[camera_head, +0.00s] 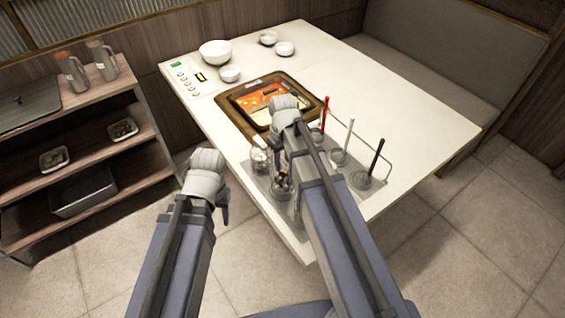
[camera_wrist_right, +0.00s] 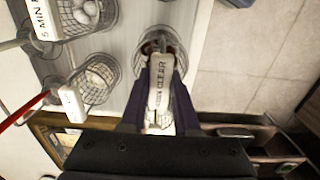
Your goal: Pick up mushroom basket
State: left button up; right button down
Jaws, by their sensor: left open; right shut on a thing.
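The mushroom basket (camera_head: 281,182) holds brown pieces and sits among the wire baskets near the left edge of the table. My right gripper (camera_wrist_right: 160,88) is shut on this tag, with one dark finger on each side.
Other wire baskets (camera_wrist_right: 93,80) with tagged handles stand close by, one with a red handle (camera_head: 325,113). A wood-framed pot (camera_head: 238,116) of red broth lies beyond them. White bowls (camera_head: 215,52) stand at the far end. A shelf unit (camera_head: 140,158) stands at left.

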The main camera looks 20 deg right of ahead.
notch_tip(320, 180, up, 8)
jog(key=p, duration=0.6)
jog(key=shift+f, duration=0.3)
